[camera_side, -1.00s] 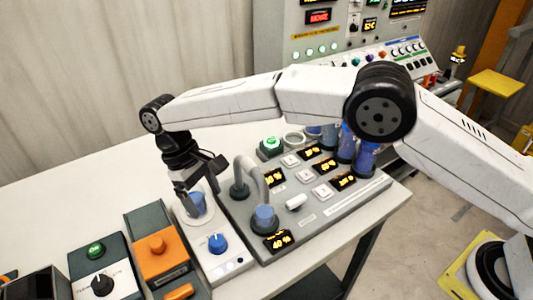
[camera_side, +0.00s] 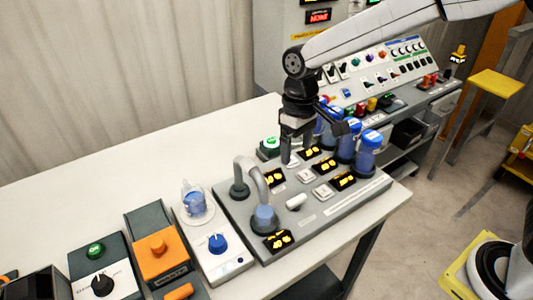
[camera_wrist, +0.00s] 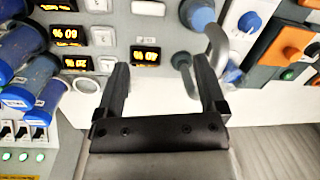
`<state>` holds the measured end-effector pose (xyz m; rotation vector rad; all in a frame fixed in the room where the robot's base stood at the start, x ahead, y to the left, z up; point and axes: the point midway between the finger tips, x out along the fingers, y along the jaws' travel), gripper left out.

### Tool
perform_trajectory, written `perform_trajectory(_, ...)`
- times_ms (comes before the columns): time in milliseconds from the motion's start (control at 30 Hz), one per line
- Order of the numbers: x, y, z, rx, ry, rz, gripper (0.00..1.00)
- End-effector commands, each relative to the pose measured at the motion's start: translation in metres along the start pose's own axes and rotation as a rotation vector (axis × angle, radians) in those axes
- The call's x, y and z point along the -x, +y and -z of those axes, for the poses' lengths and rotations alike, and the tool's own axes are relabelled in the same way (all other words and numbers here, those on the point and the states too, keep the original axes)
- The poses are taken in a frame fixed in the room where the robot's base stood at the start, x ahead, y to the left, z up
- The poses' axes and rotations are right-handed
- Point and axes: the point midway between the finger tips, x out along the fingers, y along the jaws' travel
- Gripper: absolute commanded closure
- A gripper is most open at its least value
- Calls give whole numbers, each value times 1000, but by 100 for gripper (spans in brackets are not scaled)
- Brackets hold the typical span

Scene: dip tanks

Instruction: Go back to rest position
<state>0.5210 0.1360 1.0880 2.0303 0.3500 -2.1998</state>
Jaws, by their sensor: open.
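My gripper (camera_side: 297,150) is raised above the back part of the grey dosing panel (camera_side: 235,222), near the blue-capped cylinders. In the wrist view my gripper (camera_wrist: 162,72) has its two black fingers spread apart with nothing between them. The clear beaker with blue liquid (camera_side: 195,203) stands upright on the white stirrer unit (camera_side: 222,268) to the left, apart from my gripper. It is not clearly visible in the wrist view.
Blue cylinders (camera_side: 367,150) stand close to the right of my gripper. A curved grey spout (camera_side: 262,178) rises from the panel. An orange unit (camera_side: 157,258) and a unit with a green button (camera_side: 96,250) stand at left. The back left of the white table (camera_side: 130,160) is clear.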

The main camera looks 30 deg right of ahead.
Motion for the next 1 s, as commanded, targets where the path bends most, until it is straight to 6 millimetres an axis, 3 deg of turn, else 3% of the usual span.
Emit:
perform_trajectory(200, -14, 41, -38, -81, 90, -27, 10)
perform_trajectory(500, -36, 83, -99, -176, 209, -69, 10)
perform_trajectory(733, -51, 99, -140, -229, 282, -94, 10)
perform_trajectory(1000, -58, 104, -157, -247, 311, -104, 10)
